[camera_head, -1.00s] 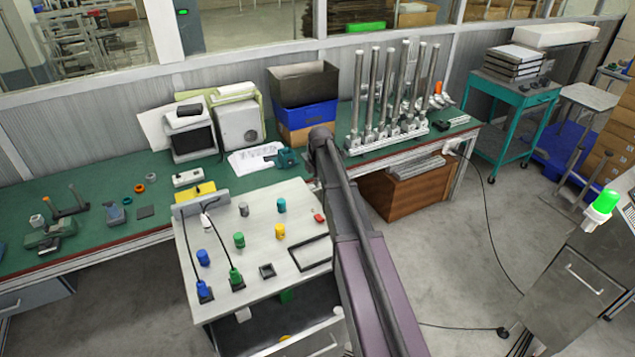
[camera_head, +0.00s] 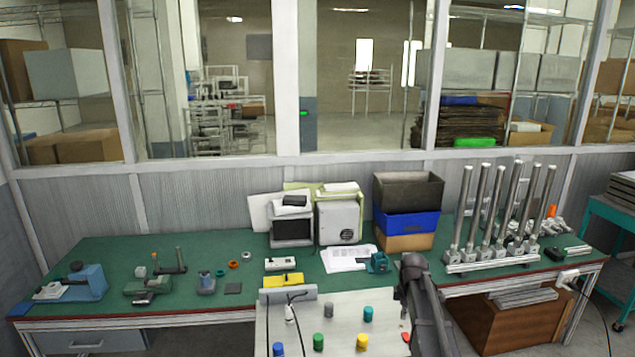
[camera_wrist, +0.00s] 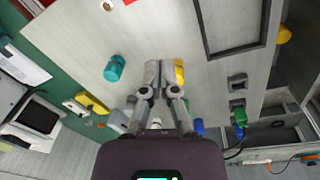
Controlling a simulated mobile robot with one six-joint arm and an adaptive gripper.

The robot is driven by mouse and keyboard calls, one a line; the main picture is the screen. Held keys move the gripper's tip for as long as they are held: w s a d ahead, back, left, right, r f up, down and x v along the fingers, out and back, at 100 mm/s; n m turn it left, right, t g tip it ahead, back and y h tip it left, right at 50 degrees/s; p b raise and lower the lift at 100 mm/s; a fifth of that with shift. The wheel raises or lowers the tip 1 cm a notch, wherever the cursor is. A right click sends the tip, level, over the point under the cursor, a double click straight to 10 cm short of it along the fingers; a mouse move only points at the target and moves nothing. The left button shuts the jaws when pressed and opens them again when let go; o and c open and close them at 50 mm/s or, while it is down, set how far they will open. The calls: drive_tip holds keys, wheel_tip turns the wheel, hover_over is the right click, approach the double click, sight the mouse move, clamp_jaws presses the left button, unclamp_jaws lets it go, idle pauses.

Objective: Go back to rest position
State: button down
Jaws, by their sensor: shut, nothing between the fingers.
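My gripper (camera_wrist: 161,78) shows in the wrist view with its two fingers closed together and empty, above the pale worktop. A teal cylinder (camera_wrist: 115,68) is left of the fingers, and a yellow cylinder (camera_wrist: 180,72) lies just right of the fingertips in the picture. A green plug (camera_wrist: 240,117) and a blue part (camera_wrist: 200,127) are further right. In the head view my arm (camera_head: 425,300) reaches up from the bottom edge, beside the right side of the worktop (camera_head: 390,306). My gripper cannot be made out there.
In the head view a green bench (camera_head: 110,262) spans the wall, carrying a black bin (camera_head: 408,192) over a blue bin (camera_head: 405,225), upright metal tubes (camera_head: 482,215) and a grey box (camera_head: 338,222). More cylinders (camera_head: 318,341) stand on the worktop. Space above the worktop's left part looks clear.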

drive_tip(key=s+a+f+m+b, duration=0.1)
drive_tip(key=s+a+m, duration=0.2)
drive_tip(key=s+m, duration=0.2)
drive_tip(key=s+a+f+m+b, duration=0.1)
drive_tip(key=s+m, duration=0.4)
drive_tip(key=s, duration=0.5)
drive_tip(key=s+a+f+m+g+b, duration=0.1)
drive_tip(key=s+a+f+m+b, duration=0.1)
drive_tip(key=s+a+m, duration=0.3)
drive_tip(key=s, duration=0.3)
drive_tip(key=shift+a+f, duration=0.3)
drive_tip(key=shift+a, duration=0.1)
